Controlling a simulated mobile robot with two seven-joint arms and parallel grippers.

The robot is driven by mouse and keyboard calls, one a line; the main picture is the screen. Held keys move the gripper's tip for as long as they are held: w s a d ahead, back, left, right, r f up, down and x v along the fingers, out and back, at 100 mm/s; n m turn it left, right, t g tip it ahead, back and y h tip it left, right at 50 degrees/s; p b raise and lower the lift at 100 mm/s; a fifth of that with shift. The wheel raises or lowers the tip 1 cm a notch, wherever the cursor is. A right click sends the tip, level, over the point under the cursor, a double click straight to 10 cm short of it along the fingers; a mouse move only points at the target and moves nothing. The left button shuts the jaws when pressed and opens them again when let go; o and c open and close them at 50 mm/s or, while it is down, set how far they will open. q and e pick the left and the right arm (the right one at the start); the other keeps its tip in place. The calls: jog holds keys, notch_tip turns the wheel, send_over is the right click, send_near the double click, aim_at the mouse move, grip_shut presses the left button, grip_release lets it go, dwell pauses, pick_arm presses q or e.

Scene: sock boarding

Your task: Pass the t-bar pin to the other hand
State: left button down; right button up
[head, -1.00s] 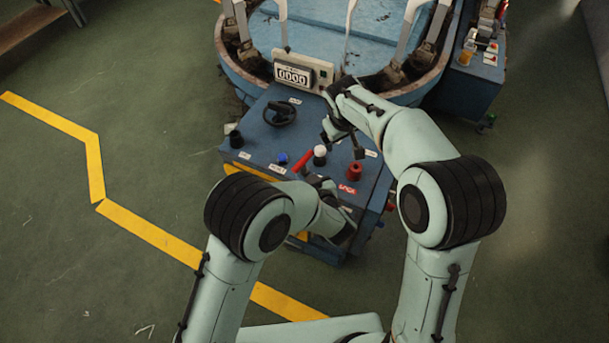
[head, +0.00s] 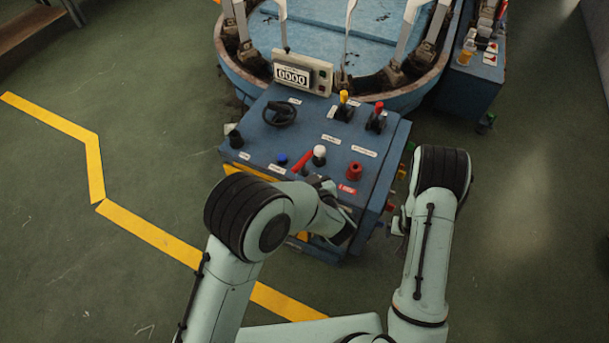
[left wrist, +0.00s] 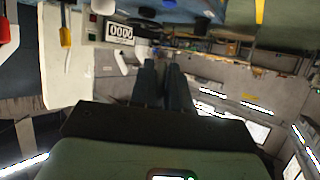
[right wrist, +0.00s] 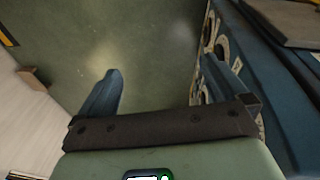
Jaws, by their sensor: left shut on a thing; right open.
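My left gripper (head: 324,186) is low over the front of the blue console, mostly hidden behind its own wrist. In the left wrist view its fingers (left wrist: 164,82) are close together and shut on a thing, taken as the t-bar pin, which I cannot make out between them. A red bar (head: 302,160) shows just beyond this gripper; I cannot tell whether it is part of the pin. My right gripper (head: 397,222) is beside the console's right side, apart from the left one. In the right wrist view its fingers (right wrist: 155,88) are wide apart and empty.
The blue console (head: 268,140) carries a white-knobbed lever (head: 320,152), a red knob (head: 354,171), a black wheel (head: 280,113), yellow (head: 343,98) and red (head: 378,108) levers and a display (head: 294,76). Green floor (head: 530,230) is clear at right.

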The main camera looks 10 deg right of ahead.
jog(key=s+a+f+y, duration=0.1)
jog(key=s+a, duration=0.3)
jog(key=a, duration=0.4)
jog(key=s+a+f+y, duration=0.1)
jog(key=s+a+y, duration=0.2)
jog(key=a, duration=0.5)
jog(key=s+a+f+y, duration=0.1)
jog(key=s+a+y, duration=0.1)
jog(key=s+a, duration=0.4)
jog(key=shift+a+n+g, duration=0.3)
jog(key=shift+a+g, duration=0.1)
jog(key=shift+a, duration=0.85)
jog(key=shift+f, duration=0.15)
